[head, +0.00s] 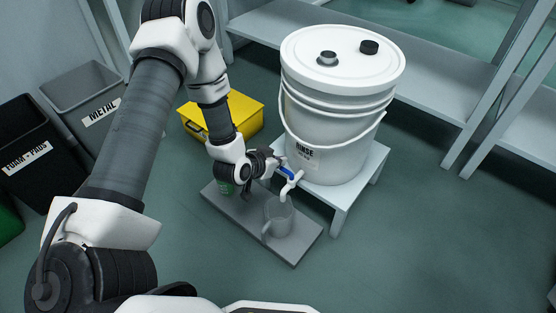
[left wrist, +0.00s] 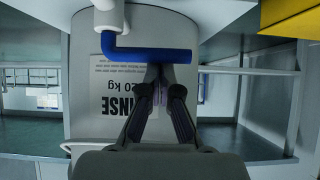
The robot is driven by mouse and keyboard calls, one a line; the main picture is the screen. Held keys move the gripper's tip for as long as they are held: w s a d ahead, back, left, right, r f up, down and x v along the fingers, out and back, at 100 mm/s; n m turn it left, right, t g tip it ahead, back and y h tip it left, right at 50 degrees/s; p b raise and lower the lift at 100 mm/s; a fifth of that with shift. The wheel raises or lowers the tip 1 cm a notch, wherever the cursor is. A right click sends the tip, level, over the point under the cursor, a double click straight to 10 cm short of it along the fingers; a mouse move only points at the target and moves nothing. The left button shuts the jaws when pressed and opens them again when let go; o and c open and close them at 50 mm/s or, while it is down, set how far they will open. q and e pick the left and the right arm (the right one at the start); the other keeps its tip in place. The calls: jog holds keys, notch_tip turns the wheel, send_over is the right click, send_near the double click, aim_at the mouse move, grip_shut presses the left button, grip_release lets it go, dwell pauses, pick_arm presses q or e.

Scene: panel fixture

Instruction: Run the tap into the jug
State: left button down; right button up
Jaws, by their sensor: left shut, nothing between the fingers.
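The white tap (head: 291,184) with a blue lever (head: 286,173) sticks out from the low front of the white RINSE bucket (head: 335,140). A grey see-through jug (head: 279,219) stands upright below the spout on a grey board (head: 293,250); I cannot make out any water. My left gripper (head: 276,163) is shut and empty beside the lever. In the left wrist view the blue lever (left wrist: 150,55) lies across the closed fingertips (left wrist: 160,72), very near them; I cannot tell whether they touch. The white tap body (left wrist: 108,18) shows at the top there. My right gripper is not in view.
The bucket stands on a small white stand (head: 372,170). A green can (head: 226,187) is on the board, left of the jug. A yellow case (head: 245,112), a grey METAL bin (head: 82,92) and a black bin (head: 28,150) stand to the left. The floor right of the board is clear.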

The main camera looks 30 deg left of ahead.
pick_arm(q)
jog(key=shift+s+n+y+p, duration=0.35)
jog(key=shift+n+y+p, duration=0.05)
jog(key=shift+n+y, duration=0.3)
jog(key=shift+s+d+n+g+y+p, duration=0.25)
jog(key=shift+s+n+y+p, duration=0.3)
jog(key=shift+n+y+p, duration=0.5)
jog(key=shift+s+d+n+g+y+p, duration=0.15)
jog(key=shift+s+n+g+y+p, duration=0.15)
jog(key=shift+s+n+y+p, duration=0.7)
jog(key=shift+s+d+n+g+y+p, duration=0.1)
jog(key=shift+d+n+g+y+p, duration=0.2)
jog(key=shift+n+p, duration=0.8)
jog(key=shift+m+p, duration=0.3)
jog(key=shift+m, duration=0.05)
jog(key=shift+a, duration=0.1)
